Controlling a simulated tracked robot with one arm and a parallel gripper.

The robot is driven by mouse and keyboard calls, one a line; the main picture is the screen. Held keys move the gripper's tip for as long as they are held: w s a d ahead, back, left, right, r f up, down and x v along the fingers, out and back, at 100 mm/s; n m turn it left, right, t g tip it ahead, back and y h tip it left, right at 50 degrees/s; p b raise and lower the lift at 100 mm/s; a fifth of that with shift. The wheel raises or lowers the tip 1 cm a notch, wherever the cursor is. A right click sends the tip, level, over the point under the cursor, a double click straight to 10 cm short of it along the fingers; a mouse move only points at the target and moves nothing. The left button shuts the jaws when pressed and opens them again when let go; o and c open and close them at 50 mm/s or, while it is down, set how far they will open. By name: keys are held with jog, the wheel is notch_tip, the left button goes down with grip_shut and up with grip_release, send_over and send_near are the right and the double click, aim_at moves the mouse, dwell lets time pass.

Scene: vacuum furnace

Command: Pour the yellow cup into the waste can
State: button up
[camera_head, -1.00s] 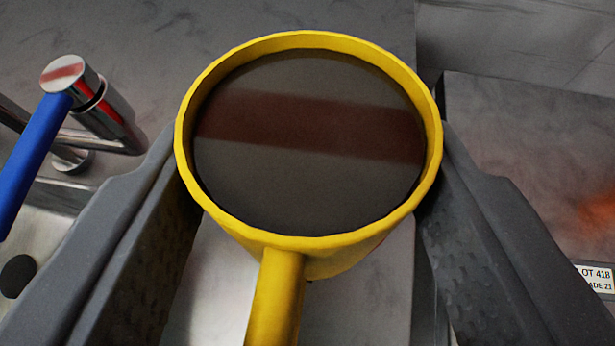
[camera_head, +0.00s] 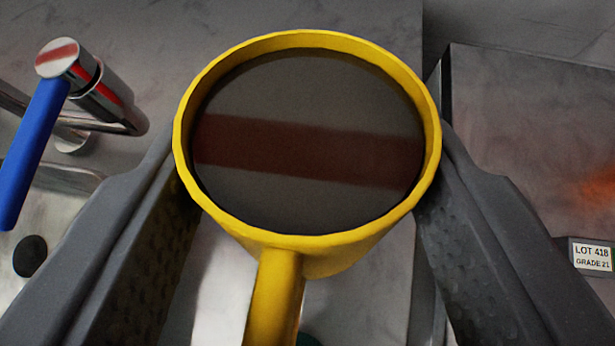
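The yellow cup (camera_head: 276,302) is in the middle of the view, with its handle pointing toward the bottom edge. It holds a dark liquid (camera_head: 300,95) with a reddish band across its surface, and the liquid fills much of the opening. My gripper (camera_head: 308,150) is shut on the cup, one dark finger on its left side and one on its right. I see the cup from above and it looks close to upright. I cannot make out the waste can.
A chrome tap with a blue lever (camera_head: 32,150) stands at the left, over a sink with a dark round drain (camera_head: 30,256). At the right is a grey metal block (camera_head: 520,130) with a label (camera_head: 591,257) reading LOT 418. A small dark green thing shows at the bottom edge.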

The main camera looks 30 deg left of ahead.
jog(key=shift+g+p, duration=0.7)
jog(key=shift+p, duration=0.35)
jog(key=shift+w+r+g+h+p, duration=0.1)
jog(key=shift+r+g+h+p, duration=0.35)
jog(key=shift+g+p, duration=0.75)
jog(key=shift+w+r+g+h+p, duration=0.1)
jog(key=shift+r+g+h+p, duration=0.4)
jog(key=shift+p, duration=1.3)
jog(key=shift+g+p, duration=0.4)
jog(key=shift+w+a+r+m+g+p, duration=0.1)
jog(key=shift+r+m+g+p, duration=0.2)
jog(key=shift+p, duration=0.4)
dwell(0.3)
jog(key=shift+w+r+g+h+p, duration=0.1)
jog(key=shift+w+g+h+p, duration=0.1)
jog(key=shift+g+p, duration=0.5)
jog(key=shift+w+r+g+h+p, duration=0.1)
jog(key=shift+g+h+p, duration=0.05)
jog(key=shift+g+p, duration=0.5)
jog(key=shift+w+a+r+g+p, duration=0.1)
jog(key=shift+w+r+g+p, duration=0.15)
jog(key=shift+g+p, duration=0.65)
dwell(0.3)
